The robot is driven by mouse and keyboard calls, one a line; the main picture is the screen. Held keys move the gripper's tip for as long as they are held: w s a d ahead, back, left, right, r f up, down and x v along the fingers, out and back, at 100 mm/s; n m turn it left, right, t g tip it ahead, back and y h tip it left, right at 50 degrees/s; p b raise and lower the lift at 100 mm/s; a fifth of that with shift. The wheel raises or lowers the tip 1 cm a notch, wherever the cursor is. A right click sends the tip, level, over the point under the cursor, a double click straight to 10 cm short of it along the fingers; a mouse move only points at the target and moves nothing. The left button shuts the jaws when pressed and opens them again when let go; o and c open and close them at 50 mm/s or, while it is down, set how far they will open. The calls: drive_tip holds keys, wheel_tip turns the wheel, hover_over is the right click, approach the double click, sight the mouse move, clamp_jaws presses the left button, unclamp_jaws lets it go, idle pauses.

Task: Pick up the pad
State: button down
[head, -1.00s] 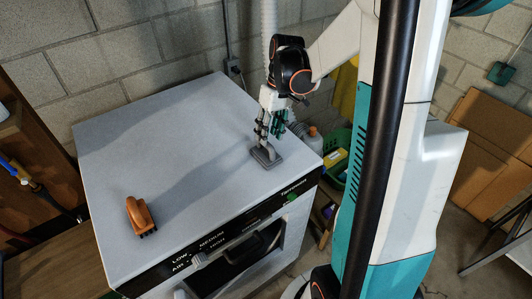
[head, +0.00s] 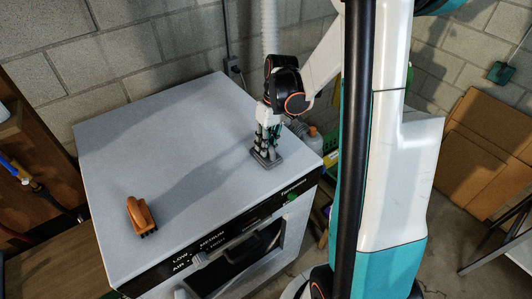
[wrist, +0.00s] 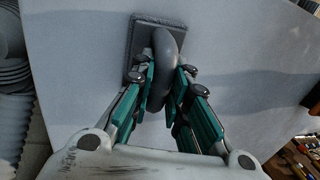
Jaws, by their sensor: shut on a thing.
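The pad is a dark grey rectangular plate with a rounded grey handle. In the head view the pad (head: 267,159) is on the white top of the dryer near its right edge. In the wrist view the pad's plate (wrist: 139,38) is at the top, with its handle running down between the fingers. My gripper (head: 268,146) stands over the pad, fingers pointing down. In the wrist view my gripper (wrist: 165,80) has its teal fingers on both sides of the handle, shut on it. I cannot tell any gap between plate and dryer top.
An orange-brown brush (head: 141,217) lies on the dryer top (head: 190,135) at the front left. The middle of the top is clear. A block wall and a hose (head: 270,30) stand behind. Cardboard (head: 480,150) leans at the right.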

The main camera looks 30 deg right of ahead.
drive_tip(key=shift+r, duration=0.1)
wheel_tip(320, 180, up, 20)
idle(0.6)
